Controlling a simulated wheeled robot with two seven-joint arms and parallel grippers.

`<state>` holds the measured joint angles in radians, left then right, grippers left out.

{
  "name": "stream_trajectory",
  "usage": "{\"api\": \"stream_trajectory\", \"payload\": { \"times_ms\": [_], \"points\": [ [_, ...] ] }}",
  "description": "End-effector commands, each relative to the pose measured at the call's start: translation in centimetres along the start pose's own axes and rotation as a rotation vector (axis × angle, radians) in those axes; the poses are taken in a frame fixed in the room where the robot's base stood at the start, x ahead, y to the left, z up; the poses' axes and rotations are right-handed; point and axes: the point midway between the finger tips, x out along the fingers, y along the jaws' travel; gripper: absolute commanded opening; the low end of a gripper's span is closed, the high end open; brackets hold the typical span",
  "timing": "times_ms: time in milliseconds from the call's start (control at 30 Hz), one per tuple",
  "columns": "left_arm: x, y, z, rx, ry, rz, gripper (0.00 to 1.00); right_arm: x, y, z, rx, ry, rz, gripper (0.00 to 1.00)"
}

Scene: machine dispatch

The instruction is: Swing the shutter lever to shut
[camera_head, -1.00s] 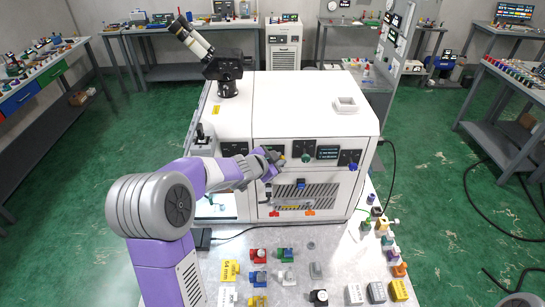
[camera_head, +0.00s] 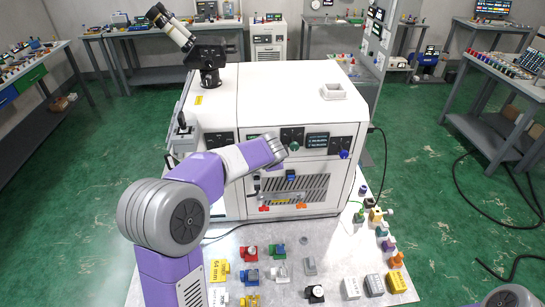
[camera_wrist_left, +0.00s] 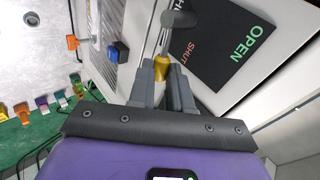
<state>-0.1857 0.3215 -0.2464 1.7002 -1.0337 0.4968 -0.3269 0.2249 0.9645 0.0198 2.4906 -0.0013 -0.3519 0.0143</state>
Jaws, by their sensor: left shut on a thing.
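In the left wrist view a black plate (camera_wrist_left: 222,68) on the white machine carries the words OPEN in green and SHUT in red. The shutter lever (camera_wrist_left: 162,68) has a brass-yellow grip and a grey shaft rising to a grey hub at the plate's edge. Its grip is nearer SHUT than OPEN. My left gripper (camera_wrist_left: 164,80) is shut on this grip. In the head view my left gripper (camera_head: 276,151) is at the machine's upper front panel, and my wrist hides the lever there. My right gripper is not in view.
The white machine (camera_head: 283,95) stands on a light bench (camera_head: 225,241).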

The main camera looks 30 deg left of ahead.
Motion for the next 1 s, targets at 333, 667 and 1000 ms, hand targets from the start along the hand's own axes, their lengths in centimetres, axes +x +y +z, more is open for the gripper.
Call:
{"api": "stream_trajectory", "payload": {
  "times_ms": [333,667,1000],
  "points": [
    [0.11,0.14,0.03,0.012,-0.014,0.002,0.0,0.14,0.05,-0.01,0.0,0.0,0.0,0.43],
    [0.11,0.13,0.04,0.011,-0.013,0.002,0.45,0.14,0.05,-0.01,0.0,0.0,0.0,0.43],
    [-0.29,0.06,-0.04,0.01,-0.011,0.0,0.45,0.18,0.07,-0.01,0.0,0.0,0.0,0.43]
  ]
}}
